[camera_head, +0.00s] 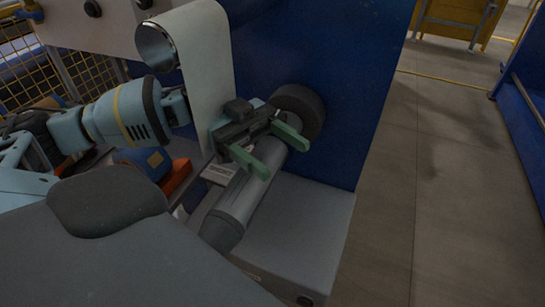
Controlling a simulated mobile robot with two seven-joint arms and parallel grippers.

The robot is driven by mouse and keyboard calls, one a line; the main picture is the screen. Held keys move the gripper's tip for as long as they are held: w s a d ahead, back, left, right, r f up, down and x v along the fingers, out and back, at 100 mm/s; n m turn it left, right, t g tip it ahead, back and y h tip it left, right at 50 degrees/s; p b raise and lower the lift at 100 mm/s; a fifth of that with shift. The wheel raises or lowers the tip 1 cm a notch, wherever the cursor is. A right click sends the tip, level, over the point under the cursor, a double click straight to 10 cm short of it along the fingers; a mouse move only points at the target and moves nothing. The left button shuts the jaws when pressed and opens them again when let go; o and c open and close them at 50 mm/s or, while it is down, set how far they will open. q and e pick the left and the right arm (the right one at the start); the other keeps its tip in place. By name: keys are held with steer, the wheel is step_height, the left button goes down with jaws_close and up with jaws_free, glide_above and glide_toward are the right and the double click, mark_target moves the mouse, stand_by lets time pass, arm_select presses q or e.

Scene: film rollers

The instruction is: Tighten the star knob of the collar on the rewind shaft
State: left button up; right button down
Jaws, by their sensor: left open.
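The rewind shaft (243,208) shows as a grey cylinder running from the lower middle up to the blue machine wall. A dark round disc (308,104), perhaps the collar, sits at its far end near the wall. My left gripper (272,150) has its two green fingers spread apart, over the far part of the shaft and close to the disc. I see nothing held between the fingers; I cannot tell whether they touch the shaft. I cannot make out the star knob; the gripper may hide it. My right gripper is not in view.
A white film web (207,70) hangs beside the gripper from a shiny metal roller (157,47). A blue and orange unit (150,160) lies below my left wrist. The blue machine panel (345,70) stands behind the shaft. The floor (440,190) at right is clear.

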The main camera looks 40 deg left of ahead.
arm_select(q)
steer(key=shift+s+d+r, duration=0.1)
steer(key=shift+s+d, duration=0.2)
steer(key=shift+s, duration=0.2)
steer(key=shift+s+d, duration=0.25)
steer(key=shift+s, duration=0.25)
